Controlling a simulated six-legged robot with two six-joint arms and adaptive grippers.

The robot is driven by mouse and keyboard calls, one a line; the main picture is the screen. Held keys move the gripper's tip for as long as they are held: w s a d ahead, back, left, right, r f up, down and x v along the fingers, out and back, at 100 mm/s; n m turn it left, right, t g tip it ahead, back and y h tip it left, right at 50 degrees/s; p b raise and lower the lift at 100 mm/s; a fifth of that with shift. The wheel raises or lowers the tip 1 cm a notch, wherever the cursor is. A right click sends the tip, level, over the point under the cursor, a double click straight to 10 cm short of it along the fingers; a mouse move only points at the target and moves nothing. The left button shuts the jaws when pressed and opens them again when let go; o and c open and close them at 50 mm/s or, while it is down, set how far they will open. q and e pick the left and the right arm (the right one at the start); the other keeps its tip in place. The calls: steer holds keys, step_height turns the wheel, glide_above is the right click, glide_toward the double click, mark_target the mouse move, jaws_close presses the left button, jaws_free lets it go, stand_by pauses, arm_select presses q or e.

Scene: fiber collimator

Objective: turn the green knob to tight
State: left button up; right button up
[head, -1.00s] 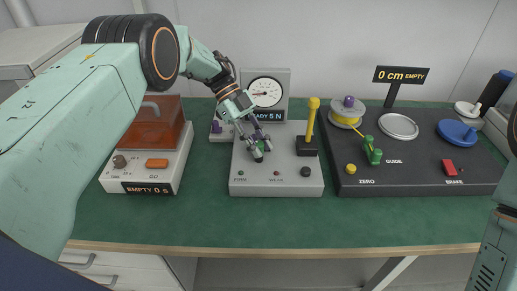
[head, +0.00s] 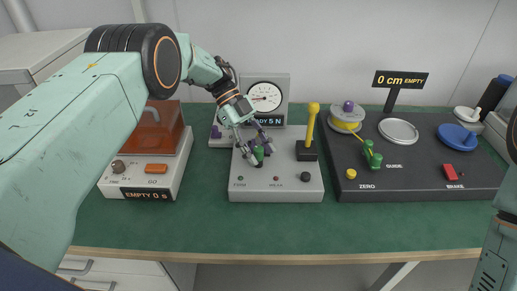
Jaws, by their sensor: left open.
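Whether the fingers touch the knob cannot be told. Part of the knob is hidden by the fingers. My right gripper is out of the picture; only part of my right arm shows at the right edge.
A yellow lever (head: 311,124) stands on the box just right of the knob. A gauge (head: 264,97) is behind. An orange-lidded unit (head: 150,175) is at left, a dark spool panel (head: 420,184) at right. The green bench front (head: 300,226) is clear.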

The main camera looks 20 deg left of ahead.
arm_select(q)
steer(key=v, duration=0.7)
steer(key=shift+a+r, duration=0.15)
steer(key=shift+r, duration=0.05)
steer(key=shift+w, duration=0.1)
stand_by(0.6)
